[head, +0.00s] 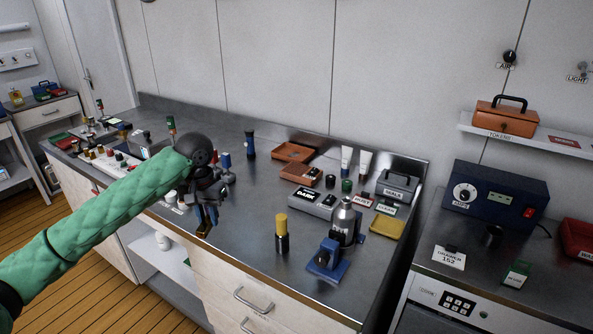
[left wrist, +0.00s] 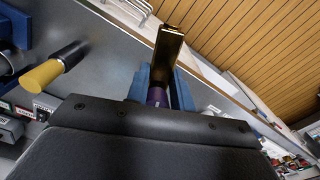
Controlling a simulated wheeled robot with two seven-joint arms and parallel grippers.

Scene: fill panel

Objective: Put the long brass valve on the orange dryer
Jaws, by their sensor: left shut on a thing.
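My left gripper (head: 206,218) is shut on a long brass piece, the brass valve (left wrist: 168,45), which has a purple part (left wrist: 157,97) between the blue fingers. In the head view the valve's brass end (head: 204,231) shows below the fingers, above the counter's front edge. I cannot pick out an orange dryer for sure. Orange-brown trays (head: 293,152) lie at the back of the counter. My right gripper is not in view.
The steel counter (head: 262,232) is bare just right of my gripper. A yellow-capped black bottle (head: 282,233), a blue stand (head: 327,262) and a grey spray can (head: 343,222) stand further right. An orange box (head: 505,118) is on the wall shelf.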

